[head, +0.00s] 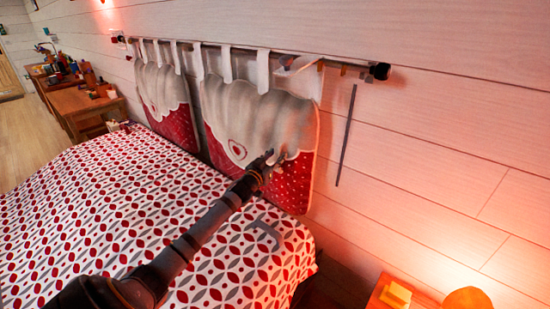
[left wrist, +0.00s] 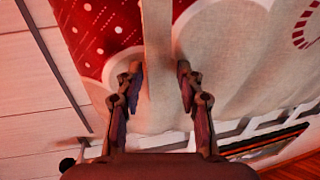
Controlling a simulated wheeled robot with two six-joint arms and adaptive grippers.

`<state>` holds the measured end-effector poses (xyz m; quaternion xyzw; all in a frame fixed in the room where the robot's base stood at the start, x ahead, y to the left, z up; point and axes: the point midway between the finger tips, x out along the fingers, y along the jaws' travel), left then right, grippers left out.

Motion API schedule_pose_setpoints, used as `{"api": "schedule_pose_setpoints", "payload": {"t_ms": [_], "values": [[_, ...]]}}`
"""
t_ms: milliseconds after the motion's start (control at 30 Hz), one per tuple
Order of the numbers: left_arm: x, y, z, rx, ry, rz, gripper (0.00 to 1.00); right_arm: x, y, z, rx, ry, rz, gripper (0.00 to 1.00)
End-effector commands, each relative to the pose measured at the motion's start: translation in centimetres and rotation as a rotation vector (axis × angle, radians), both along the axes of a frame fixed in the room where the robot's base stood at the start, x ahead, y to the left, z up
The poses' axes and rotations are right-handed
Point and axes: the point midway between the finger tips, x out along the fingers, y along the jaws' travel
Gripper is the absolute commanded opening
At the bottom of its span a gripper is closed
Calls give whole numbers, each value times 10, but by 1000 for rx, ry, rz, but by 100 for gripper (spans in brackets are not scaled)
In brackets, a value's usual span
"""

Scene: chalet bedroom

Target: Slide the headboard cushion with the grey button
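Two red, white and grey headboard cushions hang by loops from a rod on the wall. I cannot make out a grey button on either. My left gripper (head: 266,164) is at the lower right part of the near cushion. In the left wrist view its fingers (left wrist: 159,88) are apart, one on each side of a pale strip (left wrist: 157,50) in front of the near cushion (left wrist: 222,60). Contact cannot be told. My right gripper is not in view.
The dark rod's end (head: 379,71) sticks out at the right. The bed (head: 110,210) with a red-patterned cover lies below the cushions. A bedside table (head: 385,290) with a yellow object and a glowing lamp (head: 467,299) stands at the lower right. The wall right of the cushion is mostly bare.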

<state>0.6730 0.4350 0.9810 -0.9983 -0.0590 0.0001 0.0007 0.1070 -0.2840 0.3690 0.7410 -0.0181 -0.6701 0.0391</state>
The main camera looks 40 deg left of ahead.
Motion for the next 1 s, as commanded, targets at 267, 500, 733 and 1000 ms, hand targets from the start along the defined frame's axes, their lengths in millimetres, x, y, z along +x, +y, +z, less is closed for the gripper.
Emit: {"api": "schedule_pose_setpoints", "payload": {"t_ms": [267,500,733,1000], "values": [[-18,-1,-2,7,6,0,37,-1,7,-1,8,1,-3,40],[-53,-5,-2,13,10,0,37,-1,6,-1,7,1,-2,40],[-89,-11,-2,15,9,-4,37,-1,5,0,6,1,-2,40],[-114,-11,-1,11,8,5,37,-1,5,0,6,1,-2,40]]}}
